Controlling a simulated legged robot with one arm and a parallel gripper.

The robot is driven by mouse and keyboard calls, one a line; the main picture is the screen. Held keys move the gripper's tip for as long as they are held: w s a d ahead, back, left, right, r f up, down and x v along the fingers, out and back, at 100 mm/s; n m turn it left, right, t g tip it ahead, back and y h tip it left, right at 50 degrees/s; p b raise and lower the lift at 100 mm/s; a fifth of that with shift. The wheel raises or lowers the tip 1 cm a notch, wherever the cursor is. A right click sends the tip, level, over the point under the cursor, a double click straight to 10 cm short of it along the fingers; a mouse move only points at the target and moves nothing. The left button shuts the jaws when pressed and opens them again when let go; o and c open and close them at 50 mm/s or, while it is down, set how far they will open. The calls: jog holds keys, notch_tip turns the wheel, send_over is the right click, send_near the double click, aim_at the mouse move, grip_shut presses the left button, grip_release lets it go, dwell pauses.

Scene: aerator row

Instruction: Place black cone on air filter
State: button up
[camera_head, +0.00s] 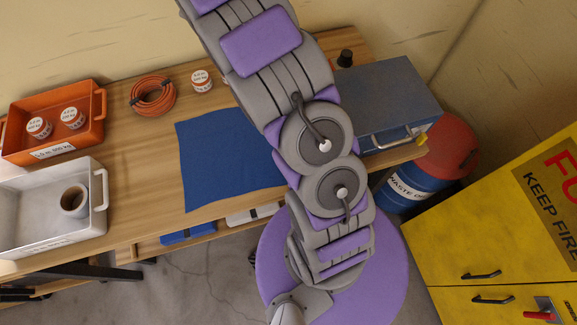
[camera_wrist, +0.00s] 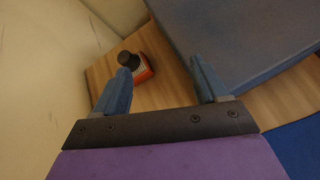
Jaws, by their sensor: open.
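A small dark, round-topped object that looks like the black cone (camera_wrist: 126,58) shows in the wrist view just beyond my left fingertip. It overlaps an orange-red and white ribbed block that looks like the air filter (camera_wrist: 144,66); I cannot tell whether it rests on it or stands beside it. In the head view a black object (camera_head: 345,58) stands at the table's back edge, right of my arm; no air filter is clear there. My gripper (camera_wrist: 163,70) is open, its blue fingers wide apart with nothing held between them. It is outside the head view.
A blue-grey metal box (camera_head: 390,100) stands at the table's right end, close to my right finger in the wrist view. A blue cloth (camera_head: 220,160), orange hose coil (camera_head: 153,96), orange crate (camera_head: 85,140) and white crate (camera_head: 40,235) lie further left. A wall is close behind.

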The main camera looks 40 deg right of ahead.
jog(key=s+a+r+m+t+y, duration=0.1)
jog(key=s+a+r+m+y, duration=0.1)
jog(key=s+a, duration=0.6)
jog(key=s+a+r+m+t+y, duration=0.1)
jog(key=s+a+m+y, duration=0.3)
jog(key=s+a, duration=0.5)
jog(key=s+a+r+m+t+y, duration=0.1)
jog(key=s+a+r+m+y, duration=0.2)
jog(key=s+a, duration=0.5)
jog(key=s, duration=0.3)
jog(key=shift+s+a+r+y, duration=0.2)
jog(key=shift+a+r+y, duration=0.1)
jog(key=shift+a+y, duration=0.1)
